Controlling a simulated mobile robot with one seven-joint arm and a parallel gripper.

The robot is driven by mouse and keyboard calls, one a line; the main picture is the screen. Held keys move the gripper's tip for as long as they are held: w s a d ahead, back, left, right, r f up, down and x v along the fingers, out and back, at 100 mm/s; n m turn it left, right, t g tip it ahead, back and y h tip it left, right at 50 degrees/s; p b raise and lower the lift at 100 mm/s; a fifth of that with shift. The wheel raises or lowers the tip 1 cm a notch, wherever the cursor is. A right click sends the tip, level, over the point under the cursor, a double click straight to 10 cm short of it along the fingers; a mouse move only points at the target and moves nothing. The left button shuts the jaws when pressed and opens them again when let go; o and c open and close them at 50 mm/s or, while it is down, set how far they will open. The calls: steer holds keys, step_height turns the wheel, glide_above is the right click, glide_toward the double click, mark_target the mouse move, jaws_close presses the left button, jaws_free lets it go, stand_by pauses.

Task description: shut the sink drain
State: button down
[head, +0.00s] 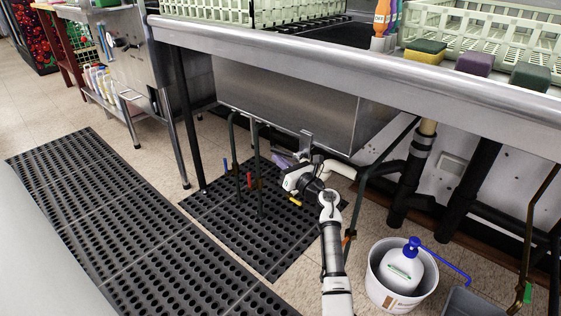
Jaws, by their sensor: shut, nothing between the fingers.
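The steel sink basin (285,97) hangs under the counter. Below its underside a grey metal bracket (306,141) shows, with a pale drain pipe (340,170) to its right. My gripper (286,168) is under the basin, close to the bracket, at the end of my white and black arm. It is shut and empty. A small purple-grey piece (281,160) shows right by its tip; I cannot tell whether it is the drain handle or whether they touch. My wrist hides part of the drain fittings, so whether the drain is open or shut cannot be told.
Green supply pipes with a blue valve handle (225,165) and a red one (249,180) stand left of my gripper. Thick black pipes (406,185) stand to the right. A white bucket (374,285) holds a blue-topped bottle (405,268). Black perforated mats (130,220) cover the floor.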

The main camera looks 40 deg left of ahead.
steer(key=shift+d+r+p, duration=0.1)
steer(key=shift+r+p, duration=0.1)
steer(key=shift+p, duration=0.85)
steer(key=shift+p, duration=0.6)
